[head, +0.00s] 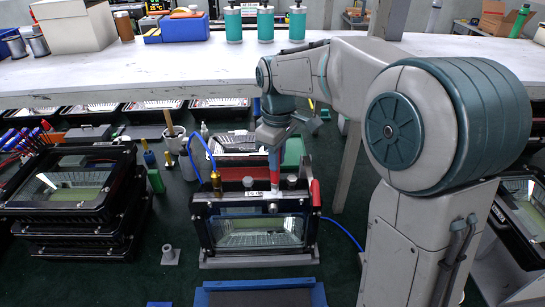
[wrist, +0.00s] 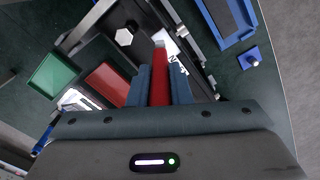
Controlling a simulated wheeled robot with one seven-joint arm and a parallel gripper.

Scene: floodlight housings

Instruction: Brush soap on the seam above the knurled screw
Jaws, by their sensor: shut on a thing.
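My gripper (head: 273,143) points down over a black floodlight housing (head: 205,232) with a glass front, standing upright on the floor area. It is shut on the red handle of a brush (head: 274,166), whose pale lower end is at the housing's top edge. I cannot tell whether the bristles touch the seam. In the wrist view the red brush (wrist: 160,77) sits between the two blue-grey fingers of my gripper (wrist: 160,85). A small silver round part, perhaps the knurled screw (head: 272,208), shows just below the brush. A pale hexagonal knob (wrist: 124,37) shows beside the brush.
A brass fitting (head: 216,183) with a blue hose rises from the housing's top left. A red lever (head: 315,193) is at its right. Stacked housings (head: 75,205) stand left. A blue-edged tray (head: 262,296) lies in front. A white bench (head: 180,66) spans behind.

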